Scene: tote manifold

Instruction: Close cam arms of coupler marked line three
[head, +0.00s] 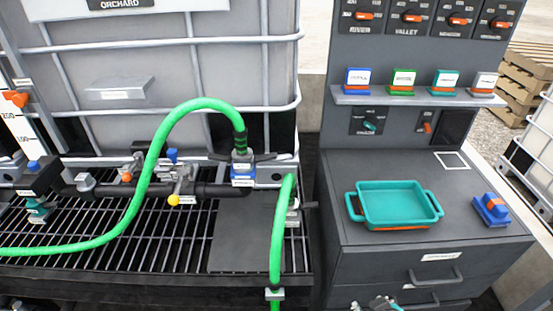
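A coupler (242,170) with a grey collar and a blue band joins the end of the green hose (190,104) to the dark manifold pipe (212,190). Dark arms (266,157) stick out from both sides of its collar, roughly level. The labels on it are too small to read, so I cannot tell whether it is line three. A second green hose (282,230) runs down at the right of the grate, with a grey fitting (275,294) near its lower end. Neither of my grippers can be made out in this view.
A caged tank (215,75) stands behind the grate (150,248). On the cabinet (450,235) are a teal tray (400,205) and a blue block (490,209). Small teal and grey parts (378,303) show at the bottom edge, unclear.

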